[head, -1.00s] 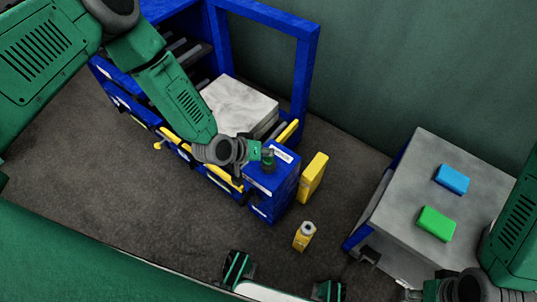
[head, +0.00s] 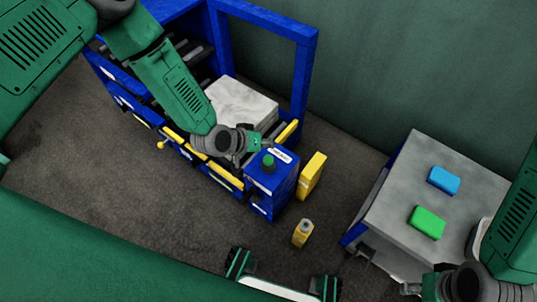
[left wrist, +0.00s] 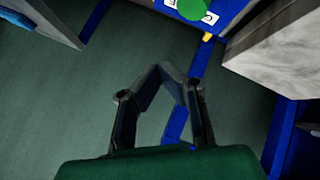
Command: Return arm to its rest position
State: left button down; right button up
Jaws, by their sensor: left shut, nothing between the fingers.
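My left arm comes in from the upper left over the blue press. Its gripper (head: 262,142) is close behind and above the green button (head: 268,161) on the press's blue control box (head: 272,185), apart from the button. In the left wrist view the left gripper's fingers (left wrist: 168,72) meet at the tips with nothing between them. The green button shows at the top of that view (left wrist: 194,8). My right gripper (head: 412,289) is at the lower right, small and partly cut off by its dark wrist; its fingers are unclear.
A pale stone-like block (head: 240,105) sits in the blue press frame (head: 306,80). A yellow box (head: 312,176) and a yellow bottle (head: 302,233) stand beside the control box. A grey-topped table (head: 405,185) at right carries a blue block (head: 444,180) and a green block (head: 427,222).

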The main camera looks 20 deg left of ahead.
dwell(0.8)
pick_arm(q)
jog(key=shift+s, duration=0.25)
pick_arm(e)
notch_tip(320, 180, up, 5)
jog(key=p, duration=0.5)
pick_arm(q)
jog(key=s+a+r+g+y, duration=0.2)
jog(key=s+a, duration=0.2)
jog(key=s, duration=0.5)
jog(key=s+a+r+m+g+y, duration=0.1)
jog(key=s+a+r+g, duration=0.1)
jog(key=s+a, duration=0.3)
jog(key=s+a+r+m+g+y, duration=0.1)
jog(key=s+a+r+g+y, duration=0.1)
jog(key=s, duration=1.1)
jog(key=a+r, duration=0.1)
jog(key=a, duration=0.1)
jog(key=shift+s+a+r+g+y, duration=0.3)
jog(key=shift+a, duration=0.1)
pick_arm(e)
jog(key=shift+c, duration=0.4)
jog(key=shift+c, duration=0.3)
